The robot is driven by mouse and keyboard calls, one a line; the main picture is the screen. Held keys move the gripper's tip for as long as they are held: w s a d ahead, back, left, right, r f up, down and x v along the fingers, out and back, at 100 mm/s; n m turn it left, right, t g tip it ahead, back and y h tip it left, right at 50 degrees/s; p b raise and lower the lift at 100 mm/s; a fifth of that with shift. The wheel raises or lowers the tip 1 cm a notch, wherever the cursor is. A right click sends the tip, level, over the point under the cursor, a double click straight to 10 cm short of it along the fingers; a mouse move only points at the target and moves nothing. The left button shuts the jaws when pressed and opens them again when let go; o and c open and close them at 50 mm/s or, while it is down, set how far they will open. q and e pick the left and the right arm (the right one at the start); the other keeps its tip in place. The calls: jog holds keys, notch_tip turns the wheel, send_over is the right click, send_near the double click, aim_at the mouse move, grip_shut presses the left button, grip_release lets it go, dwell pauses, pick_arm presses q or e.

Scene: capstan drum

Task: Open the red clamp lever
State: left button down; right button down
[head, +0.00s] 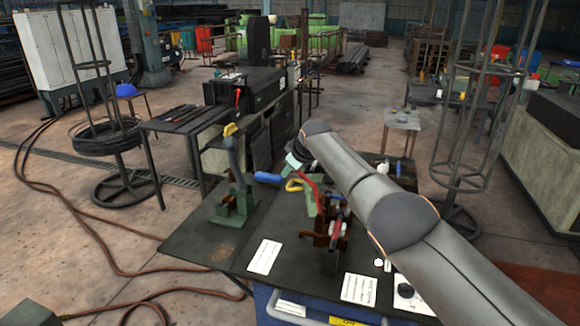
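A long red bar (312,186), which looks like the red clamp lever, slants up and left from the fixture (328,232) on the dark bench top (205,245). The fixture has brown metal parts and a second, shorter red piece (337,216). My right arm comes in from the right and crosses above the bench. Its hand (296,160) points down at the upper end of the red bar. The fingers are small and partly hidden by the wrist, so I cannot tell whether they touch the bar or are open. My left gripper is out of view.
A green stand (234,205) with an upright grey arm and yellow tip stands left of the fixture. A blue-handled tool (268,178) lies behind. White sheets (264,257) lie near the front edge. Wire stands flank the bench; a hose (75,235) runs across the floor.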

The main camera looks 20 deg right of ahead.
jog(key=shift+s+a+f, duration=0.1)
jog(key=shift+s+f, duration=0.05)
jog(key=shift+f, duration=0.35)
jog(key=c, duration=0.8)
grip_release()
jog(key=o, duration=0.4)
jog(key=shift+r, duration=0.2)
jog(key=shift+c, duration=0.2)
jog(key=shift+r, duration=0.1)
jog(key=shift+r, duration=0.15)
